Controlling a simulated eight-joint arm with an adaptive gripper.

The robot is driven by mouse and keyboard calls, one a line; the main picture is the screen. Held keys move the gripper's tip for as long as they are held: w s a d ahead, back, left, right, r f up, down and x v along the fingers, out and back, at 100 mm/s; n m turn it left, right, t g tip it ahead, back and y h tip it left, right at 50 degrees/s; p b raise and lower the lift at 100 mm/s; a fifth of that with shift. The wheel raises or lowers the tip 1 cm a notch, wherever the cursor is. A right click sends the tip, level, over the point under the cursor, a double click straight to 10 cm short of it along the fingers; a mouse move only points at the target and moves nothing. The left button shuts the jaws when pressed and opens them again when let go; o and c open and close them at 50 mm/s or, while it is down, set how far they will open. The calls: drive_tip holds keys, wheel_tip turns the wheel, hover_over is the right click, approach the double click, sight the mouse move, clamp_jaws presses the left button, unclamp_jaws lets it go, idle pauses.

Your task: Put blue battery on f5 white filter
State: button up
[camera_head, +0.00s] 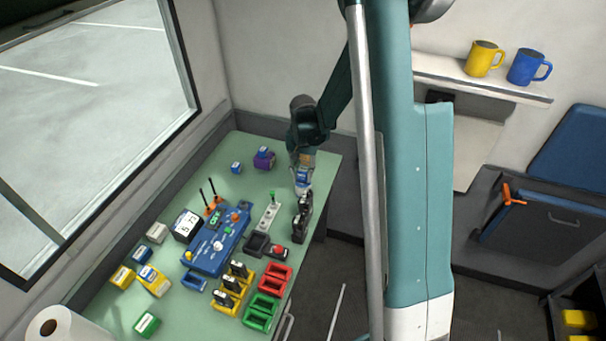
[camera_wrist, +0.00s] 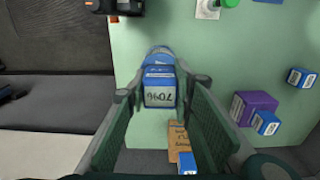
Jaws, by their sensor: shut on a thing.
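My gripper (camera_head: 302,172) is above the far right part of the green table. Its fingers, seen in the wrist view (camera_wrist: 160,92), are shut on a blue battery (camera_wrist: 160,72) with a pale printed end face. In the head view the battery (camera_head: 303,179) shows below the fingers, near a black device (camera_head: 302,217). A pale whitish block (camera_head: 157,233) lies at the table's left side and may be a white filter. Its label is too small to read, so I cannot tell which block is f5.
A purple block (camera_head: 264,158) with a blue box stands at the back, beside a small blue box (camera_head: 236,167). A brown box (camera_wrist: 177,145) lies near my gripper.

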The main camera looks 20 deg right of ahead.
sight(303, 169)
drive_tip(key=shift+f, duration=0.15)
drive_tip(key=o, duration=1)
drive_tip(key=shift+c, duration=0.2)
drive_tip(key=shift+r, duration=6.15)
drive_tip(key=shift+r, duration=0.1)
